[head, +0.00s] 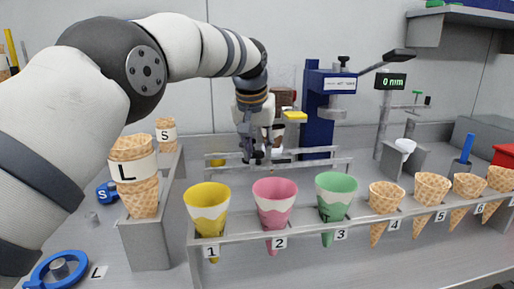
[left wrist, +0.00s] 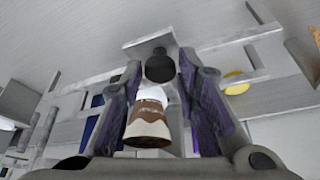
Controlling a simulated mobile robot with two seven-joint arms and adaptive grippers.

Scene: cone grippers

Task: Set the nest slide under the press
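The blue press (head: 318,105) stands at the back, right of my left gripper. A pair of grey rails (head: 320,160) runs across in front of its foot. My left gripper (head: 254,154) points down at these rails, left of the press. In the left wrist view a round black knob (left wrist: 160,66) shows between the two purple-padded fingers (left wrist: 160,85), with a grey plate (left wrist: 148,42) by it, apparently part of the nest slide. The fingers stand apart; contact with the knob is not clear. The slide is mostly hidden by my gripper in the head view. My right gripper is not in view.
In front, a rack (head: 365,225) holds yellow, pink and green cones and several waffle cones. A brown-and-white jar (left wrist: 148,122) is behind my gripper. A yellow piece (head: 217,161) sits at the rails' left. A display (head: 390,81) reads 0 mm.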

